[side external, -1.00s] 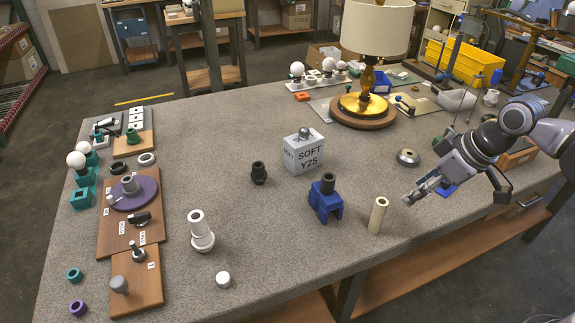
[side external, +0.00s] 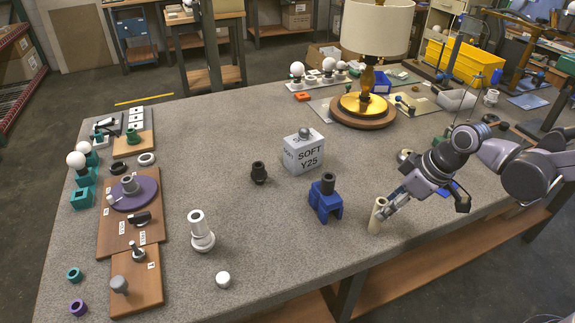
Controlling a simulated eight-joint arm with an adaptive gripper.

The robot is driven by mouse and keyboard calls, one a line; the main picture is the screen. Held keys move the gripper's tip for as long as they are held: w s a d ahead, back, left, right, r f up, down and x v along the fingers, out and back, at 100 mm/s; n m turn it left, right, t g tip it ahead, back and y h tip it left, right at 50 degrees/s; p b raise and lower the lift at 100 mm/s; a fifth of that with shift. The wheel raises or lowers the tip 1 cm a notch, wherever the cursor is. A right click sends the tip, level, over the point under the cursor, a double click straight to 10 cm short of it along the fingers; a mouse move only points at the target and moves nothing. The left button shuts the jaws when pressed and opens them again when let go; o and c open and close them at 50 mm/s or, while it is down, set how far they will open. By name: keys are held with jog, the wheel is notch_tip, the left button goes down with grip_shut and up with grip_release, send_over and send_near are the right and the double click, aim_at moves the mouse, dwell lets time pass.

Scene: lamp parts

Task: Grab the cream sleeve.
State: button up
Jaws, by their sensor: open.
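The cream sleeve (side external: 376,217) is a tall, narrow hollow tube. It stands upright near the front edge of the table, right of the blue block, with its open end up. My gripper (side external: 385,208) is at the upper right side of the sleeve, reaching in from the right and pointing down-left. Its fingers are open and overlap the sleeve's right side in this view. I cannot tell whether they touch the sleeve or how far they reach around it.
A grey cube marked SOFT Y25 (side external: 303,155) and a dark socket (side external: 258,173) are further back left. The large lamp (side external: 365,104) stands at the back. The table's front edge is close.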

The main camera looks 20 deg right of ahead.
jog(key=shift+x, duration=2.55)
jog(key=shift+a, duration=0.1)
grip_shut()
